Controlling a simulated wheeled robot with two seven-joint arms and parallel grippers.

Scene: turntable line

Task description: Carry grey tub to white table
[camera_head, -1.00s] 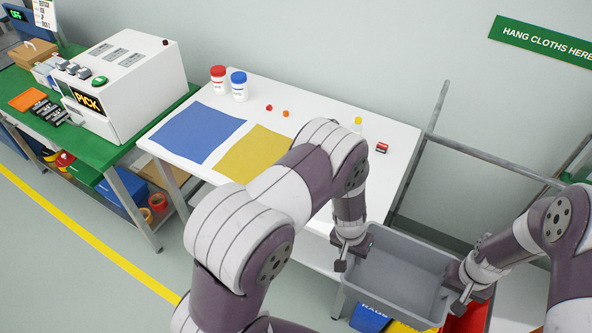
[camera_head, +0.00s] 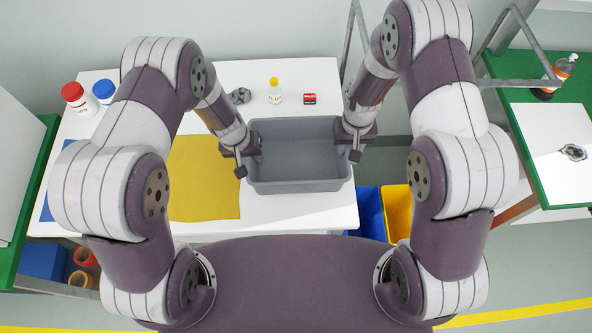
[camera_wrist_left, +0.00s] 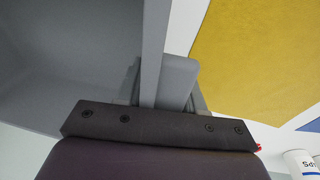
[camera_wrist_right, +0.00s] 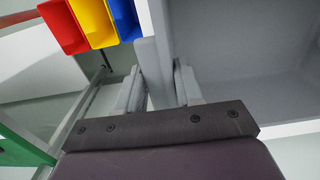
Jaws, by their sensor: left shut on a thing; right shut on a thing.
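The grey tub (camera_head: 298,160) is empty and looks level over the right part of the white table (camera_head: 292,215). I cannot tell whether its base touches the table. My left gripper (camera_head: 243,158) is shut on the tub's left wall, which also runs between its fingers in the left wrist view (camera_wrist_left: 158,85). My right gripper (camera_head: 356,142) is shut on the tub's right wall, and the right wrist view shows that wall between its fingers (camera_wrist_right: 158,85).
A yellow mat (camera_head: 205,190) lies left of the tub. Blue (camera_head: 369,212) and yellow (camera_head: 397,208) bins stand right of the table. Metal rails rise behind.

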